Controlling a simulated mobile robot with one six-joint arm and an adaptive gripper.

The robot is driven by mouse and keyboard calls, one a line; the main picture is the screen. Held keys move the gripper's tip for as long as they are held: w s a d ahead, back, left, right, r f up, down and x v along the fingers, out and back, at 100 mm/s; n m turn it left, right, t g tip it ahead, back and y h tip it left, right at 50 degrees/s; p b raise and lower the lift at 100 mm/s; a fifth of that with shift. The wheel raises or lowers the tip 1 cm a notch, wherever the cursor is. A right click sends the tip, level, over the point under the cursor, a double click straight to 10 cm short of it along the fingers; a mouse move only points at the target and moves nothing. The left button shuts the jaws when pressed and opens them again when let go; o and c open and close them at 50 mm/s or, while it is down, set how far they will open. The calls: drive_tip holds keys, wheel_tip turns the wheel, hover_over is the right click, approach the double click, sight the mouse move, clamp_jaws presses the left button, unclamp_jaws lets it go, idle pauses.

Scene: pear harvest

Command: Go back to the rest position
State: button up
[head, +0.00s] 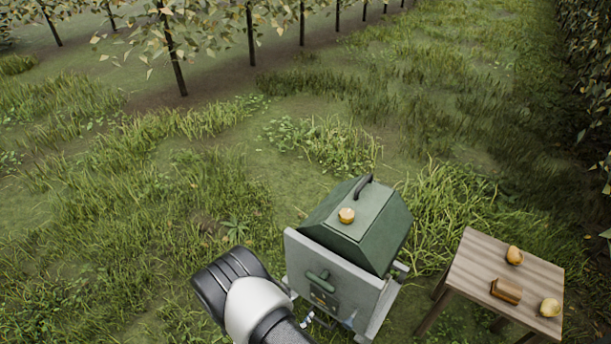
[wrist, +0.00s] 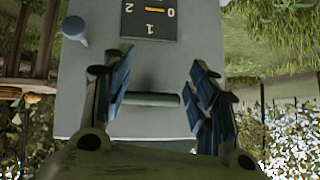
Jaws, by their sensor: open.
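My gripper (wrist: 162,80) is open in the wrist view, its blue-padded fingers spread apart and empty. It faces the grey front panel (wrist: 85,100) of a machine. A short green bar handle (wrist: 152,99) appears between the fingers, not clasped; I cannot tell how far in front of them it lies. The green and grey machine (head: 385,233) stands at bottom centre in the head view. My black and white arm reaches toward its front from the bottom edge. Most of my gripper is hidden there.
A yellow pear (head: 346,215) sits on the machine's lid, near a dark lid handle (head: 363,187). A wooden table (head: 480,262) at right holds two yellow fruits and a brown block (head: 506,290). The panel has a numbered dial (wrist: 150,18) and a knob (wrist: 74,29). Grass lies open left.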

drive_tip(key=w+a+r+n+g+y, duration=0.1)
drive_tip(key=w+a+r+y, duration=0.15)
drive_tip(key=r, duration=0.65)
drive_tip(key=w+a+r+y, duration=0.2)
drive_tip(key=w+r, duration=0.1)
drive_tip(key=r, duration=0.6)
drive_tip(key=w+a+r+n+g+y, duration=0.1)
drive_tip(key=w+a+r+y, duration=0.15)
drive_tip(key=r, duration=0.65)
drive_tip(key=s+d+r+n, duration=0.1)
drive_tip(key=s+d+r, duration=0.25)
drive_tip(key=r, duration=0.45)
drive_tip(key=s+d+r+n, duration=0.2)
drive_tip(key=d+r, duration=0.2)
drive_tip(key=r, duration=0.3)
drive_tip(key=s+d+r+n+g+h, duration=0.1)
drive_tip(key=s+d+r, duration=0.3)
drive_tip(key=s+d, duration=0.4)
drive_tip(key=s+d+r+n+g+h, duration=0.1)
drive_tip(key=s+d+r, duration=0.4)
drive_tip(key=s, duration=1.1)
drive_tip(key=d+n, duration=0.1)
drive_tip(key=d, duration=0.2)
drive_tip(key=shift+d, duration=0.2)
drive_tip(key=shift+w, duration=0.15)
drive_tip(key=shift+c, duration=0.8)
